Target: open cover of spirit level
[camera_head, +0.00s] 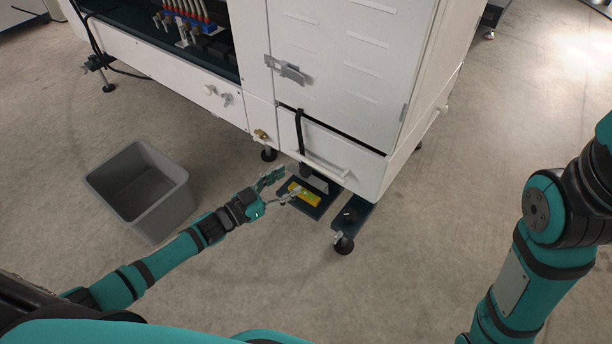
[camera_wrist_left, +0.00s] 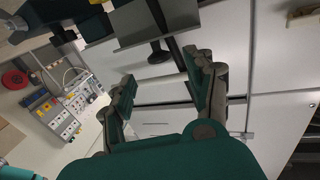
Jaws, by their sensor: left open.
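A small yellow piece (camera_head: 306,195), perhaps the spirit level or its cover, lies on a dark plate (camera_head: 326,207) low beside the white machine. It is too small to tell whether a cover is open or shut. My left gripper (camera_head: 282,184) is open and empty, just left of the yellow piece; I cannot tell whether they touch. Its spread fingers also show in the left wrist view (camera_wrist_left: 163,88), with nothing between them; the yellow piece does not show there. My right arm is at the right, its gripper out of view.
A caster foot (camera_head: 344,243) stands to the right. A grey bin (camera_head: 160,210) sits left on the floor. Open floor (camera_head: 400,290) lies in front.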

